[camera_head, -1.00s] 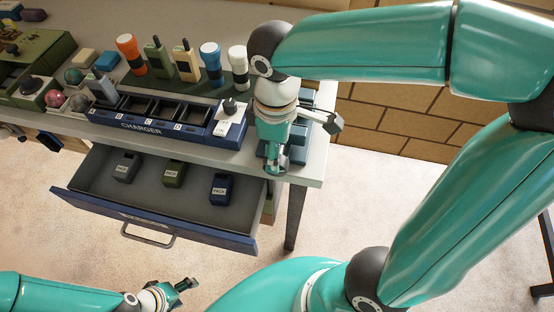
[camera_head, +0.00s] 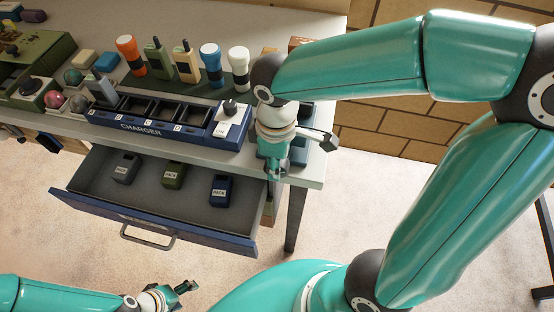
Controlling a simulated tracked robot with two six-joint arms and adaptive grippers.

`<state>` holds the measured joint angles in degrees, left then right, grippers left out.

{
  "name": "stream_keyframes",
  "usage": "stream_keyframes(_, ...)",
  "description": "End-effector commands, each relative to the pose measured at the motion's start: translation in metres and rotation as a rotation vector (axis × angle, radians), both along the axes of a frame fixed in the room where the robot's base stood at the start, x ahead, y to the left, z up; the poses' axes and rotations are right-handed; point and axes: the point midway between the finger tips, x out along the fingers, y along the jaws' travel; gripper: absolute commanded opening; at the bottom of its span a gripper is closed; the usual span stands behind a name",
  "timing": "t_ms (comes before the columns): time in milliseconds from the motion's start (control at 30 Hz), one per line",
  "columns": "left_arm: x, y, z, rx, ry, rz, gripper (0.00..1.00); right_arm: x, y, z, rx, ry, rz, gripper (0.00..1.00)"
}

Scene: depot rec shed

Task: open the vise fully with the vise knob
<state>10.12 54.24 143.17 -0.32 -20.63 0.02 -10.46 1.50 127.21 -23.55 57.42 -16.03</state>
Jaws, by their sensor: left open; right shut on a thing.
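The blue-grey vise (camera_head: 298,152) is at the right front corner of the workbench, mostly covered by my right wrist. My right gripper (camera_head: 276,174) points down at the vise's front, by the bench edge. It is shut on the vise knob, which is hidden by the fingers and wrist. The jaw gap of the vise cannot be made out. My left gripper (camera_head: 186,287) is open and empty, low at the bottom of the view, well away from the vise.
A blue charger (camera_head: 150,128) stands left of the vise, with a row of flashlights and radios behind it. An open drawer (camera_head: 185,232) holding several packs juts out below the bench top. Bare floor lies in front and right of the bench.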

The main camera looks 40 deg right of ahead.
Motion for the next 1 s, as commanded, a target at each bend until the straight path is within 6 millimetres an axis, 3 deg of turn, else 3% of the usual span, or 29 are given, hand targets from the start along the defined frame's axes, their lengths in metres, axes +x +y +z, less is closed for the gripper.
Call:
stream_keyframes(467,0.000,0.000,0.012,0.000,0.000,0.000,0.63,0.002,0.001,0.003,-0.051,0.057,0.004,0.00)
stream_keyframes(1000,0.000,0.000,0.059,0.000,0.000,0.000,0.63,0.007,0.005,0.003,-0.334,0.390,0.005,0.00)
